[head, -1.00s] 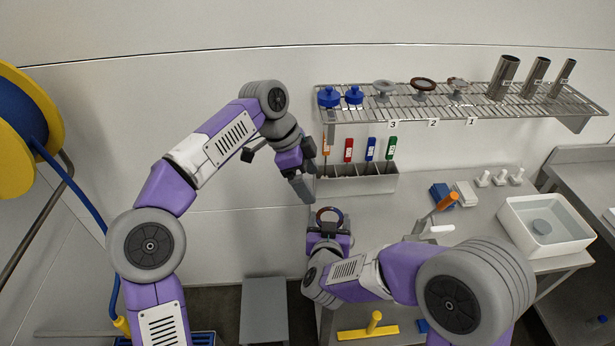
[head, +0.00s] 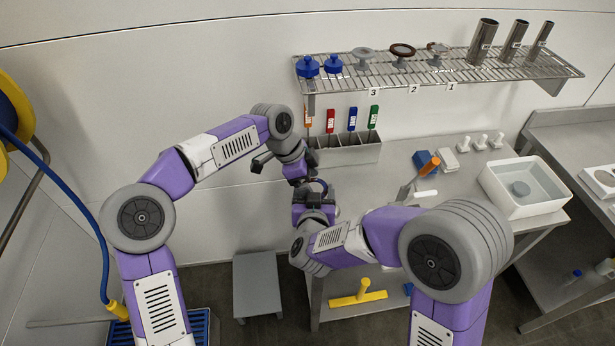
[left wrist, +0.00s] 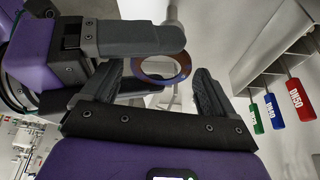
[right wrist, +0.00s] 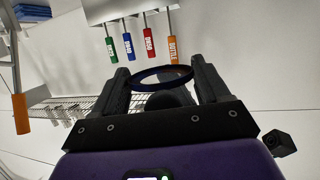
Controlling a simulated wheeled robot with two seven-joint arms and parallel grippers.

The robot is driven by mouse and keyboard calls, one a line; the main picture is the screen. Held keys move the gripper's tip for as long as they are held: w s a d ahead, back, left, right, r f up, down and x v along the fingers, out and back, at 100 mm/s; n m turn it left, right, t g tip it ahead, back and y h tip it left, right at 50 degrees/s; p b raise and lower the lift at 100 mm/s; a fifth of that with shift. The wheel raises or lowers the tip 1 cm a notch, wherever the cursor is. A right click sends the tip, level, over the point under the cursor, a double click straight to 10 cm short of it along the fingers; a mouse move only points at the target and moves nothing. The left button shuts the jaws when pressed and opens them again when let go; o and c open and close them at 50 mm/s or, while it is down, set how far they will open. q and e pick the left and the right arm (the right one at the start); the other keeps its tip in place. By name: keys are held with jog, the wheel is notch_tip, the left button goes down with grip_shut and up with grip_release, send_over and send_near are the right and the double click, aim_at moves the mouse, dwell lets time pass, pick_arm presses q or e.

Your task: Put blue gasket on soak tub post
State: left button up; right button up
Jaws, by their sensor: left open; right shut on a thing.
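The ring-shaped gasket, blue with a brownish face, is in my right gripper (head: 314,193). It is partly hidden in the head view. The right wrist view shows the gasket (right wrist: 150,86) between the fingers of that gripper. My left gripper (head: 297,177) is open close beside the gasket. In the left wrist view the gasket (left wrist: 140,72) shows between and just past its open fingers; I cannot tell if they touch it.
A wire shelf (head: 480,74) holds blue knobs, flanged parts and steel tubes. Below it, a grey holder (head: 345,153) contains colour-handled tools. An orange-handled tool (head: 431,164), blue block and white posts (head: 480,143) stand near the tub. A yellow squeegee (head: 358,297) lies low at front.

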pick_arm(q)
jog(key=shift+c, duration=0.2)
jog(key=c, duration=0.7)
jog(key=shift+c, duration=0.4)
pick_arm(e)
jog(key=o, duration=1)
jog(key=shift+s, duration=0.1)
